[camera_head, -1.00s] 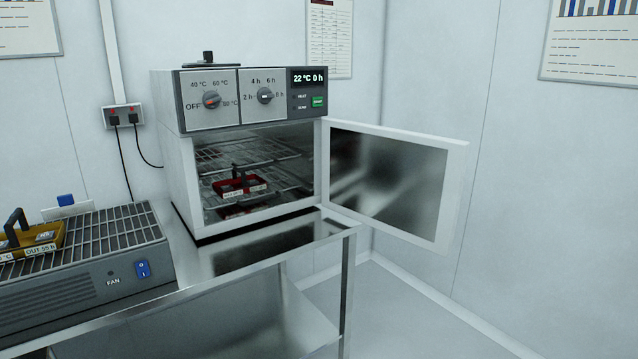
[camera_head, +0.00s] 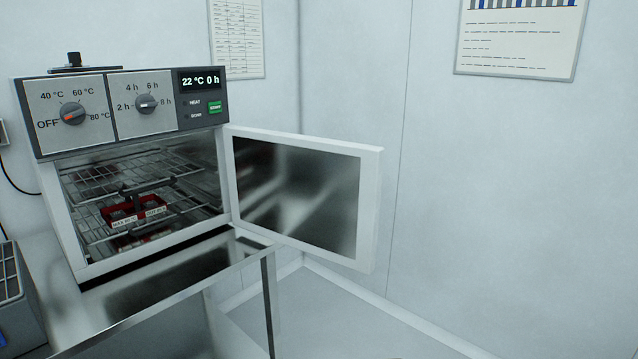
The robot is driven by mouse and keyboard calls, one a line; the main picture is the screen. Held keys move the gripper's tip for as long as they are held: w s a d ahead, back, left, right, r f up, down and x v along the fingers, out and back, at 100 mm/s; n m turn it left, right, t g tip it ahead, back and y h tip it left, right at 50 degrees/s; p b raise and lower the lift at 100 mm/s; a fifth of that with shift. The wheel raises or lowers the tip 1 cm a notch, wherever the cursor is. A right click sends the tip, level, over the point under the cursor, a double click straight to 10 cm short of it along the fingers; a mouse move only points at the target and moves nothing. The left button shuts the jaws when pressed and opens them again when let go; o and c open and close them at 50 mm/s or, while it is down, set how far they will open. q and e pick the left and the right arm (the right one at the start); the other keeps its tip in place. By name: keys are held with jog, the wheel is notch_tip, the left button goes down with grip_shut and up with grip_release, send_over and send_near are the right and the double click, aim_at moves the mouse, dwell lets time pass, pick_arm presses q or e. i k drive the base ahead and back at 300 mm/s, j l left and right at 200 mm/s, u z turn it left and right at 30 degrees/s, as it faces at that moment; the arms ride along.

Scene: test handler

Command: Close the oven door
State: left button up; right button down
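The oven (camera_head: 60,205) stands on a steel table at the left, with two dials and a display reading 22 °C 0 h on its front panel. Its door (camera_head: 368,210) is wide open, hinged at the right side of the opening and swung out to the right past the table's end. It has a white frame and a dark glass pane. Inside the oven, a red tray (camera_head: 152,230) with a dark handle and white labels sits on a wire rack. Neither of my grippers shows in the head view.
The steel table (camera_head: 150,312) ends just under the door's hinge side. A grey unit with a grille (camera_head: 12,290) is cut off at the left edge. The floor right of the table is clear up to the walls.

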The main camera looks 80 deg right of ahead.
aim_at(319, 197)
jog(key=k+l, duration=0.1)
jog(key=l, duration=1.7)
jog(key=k+l, duration=0.15)
jog(key=l, duration=0.75)
jog(key=k+l, duration=0.1)
jog(key=l, duration=1.7)
jog(key=k, duration=0.05)
